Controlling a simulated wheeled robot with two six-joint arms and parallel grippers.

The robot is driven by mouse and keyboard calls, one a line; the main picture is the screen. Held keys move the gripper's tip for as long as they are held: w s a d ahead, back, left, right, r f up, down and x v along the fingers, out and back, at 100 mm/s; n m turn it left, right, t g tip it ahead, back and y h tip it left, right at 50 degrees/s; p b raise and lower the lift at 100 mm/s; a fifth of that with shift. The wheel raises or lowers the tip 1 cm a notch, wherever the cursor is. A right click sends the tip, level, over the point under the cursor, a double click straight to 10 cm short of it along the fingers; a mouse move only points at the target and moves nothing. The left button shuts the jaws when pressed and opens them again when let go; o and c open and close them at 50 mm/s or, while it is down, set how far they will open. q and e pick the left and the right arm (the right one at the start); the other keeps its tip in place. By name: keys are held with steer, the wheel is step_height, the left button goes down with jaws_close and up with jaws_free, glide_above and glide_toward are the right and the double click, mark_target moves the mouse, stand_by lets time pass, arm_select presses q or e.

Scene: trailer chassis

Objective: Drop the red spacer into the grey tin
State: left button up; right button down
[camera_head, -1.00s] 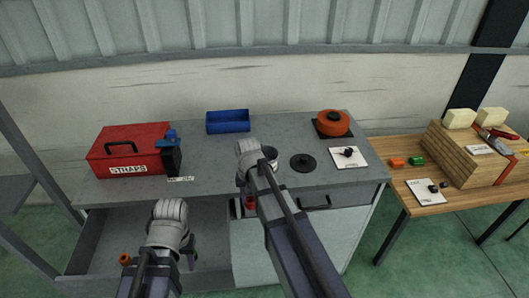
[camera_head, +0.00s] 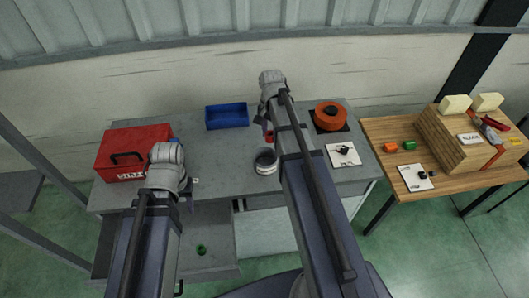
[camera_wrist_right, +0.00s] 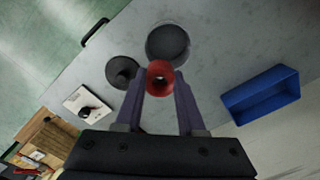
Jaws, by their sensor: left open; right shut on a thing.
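The red spacer (camera_wrist_right: 160,76) is a small ring-shaped piece with a dark hole. It is clamped between the fingertips of my right gripper (camera_wrist_right: 159,90), and also shows as a small red patch in the head view (camera_head: 269,136). The grey tin (camera_head: 266,167) stands open on the bench; it also appears in the right wrist view (camera_wrist_right: 168,42), just beyond the spacer. In the head view the spacer is above and behind the tin, apart from it. My left gripper (camera_head: 190,184) is open, largely hidden by its wrist, near the bench's front edge.
A black disc (camera_wrist_right: 122,71) lies beside the tin. The bench also holds a red toolbox (camera_head: 130,160), a blue tray (camera_head: 227,117) and an orange reel (camera_head: 331,116). An open drawer (camera_head: 218,235) contains a green ring (camera_head: 201,249). A wooden table (camera_head: 390,146) stands right.

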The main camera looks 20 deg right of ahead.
step_height(320, 180, down, 6)
steer(key=b, duration=0.6)
steer(key=shift+c, duration=2.2)
jaws_free()
steer(key=shift+r, duration=0.15)
step_height(320, 180, up, 8)
steer(key=p, duration=0.7)
steer(key=shift+f+p, duration=0.2)
steer(key=shift+p, duration=0.2)
